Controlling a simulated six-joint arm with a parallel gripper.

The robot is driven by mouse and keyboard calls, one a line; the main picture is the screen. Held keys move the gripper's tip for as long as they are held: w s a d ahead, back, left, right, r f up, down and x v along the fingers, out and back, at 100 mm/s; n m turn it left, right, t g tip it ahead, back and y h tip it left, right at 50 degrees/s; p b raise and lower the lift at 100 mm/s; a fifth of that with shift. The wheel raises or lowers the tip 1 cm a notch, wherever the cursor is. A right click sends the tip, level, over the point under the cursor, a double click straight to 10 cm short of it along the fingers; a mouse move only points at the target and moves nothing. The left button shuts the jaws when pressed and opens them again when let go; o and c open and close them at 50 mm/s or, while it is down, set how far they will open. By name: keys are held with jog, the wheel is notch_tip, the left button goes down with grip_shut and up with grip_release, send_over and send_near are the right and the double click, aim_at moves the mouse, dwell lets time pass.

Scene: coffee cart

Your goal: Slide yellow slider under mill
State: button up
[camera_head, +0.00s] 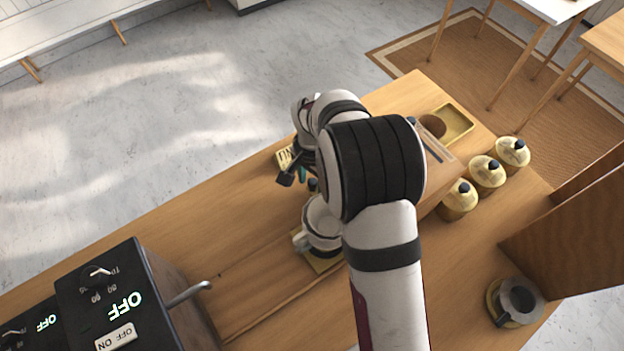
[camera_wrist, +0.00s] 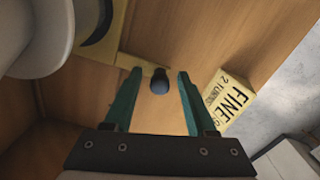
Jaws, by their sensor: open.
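My gripper (camera_wrist: 159,76) is open, with its two teal fingertips on either side of a dark round knob (camera_wrist: 160,84); I cannot tell if they touch it. The knob is at the end of a short yellow bar (camera_wrist: 138,63) that leads to a yellow plate (camera_wrist: 117,32), which looks like the yellow slider. A white cup-like vessel (camera_wrist: 34,30) is beside the plate. My gripper (camera_head: 298,177) is above the counter there. I cannot make out the mill clearly.
A yellow card reading FINE (camera_wrist: 231,103) lies right of my fingers. A black machine (camera_head: 125,290) stands front left.

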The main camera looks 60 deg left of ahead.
grip_shut()
dwell(1.4)
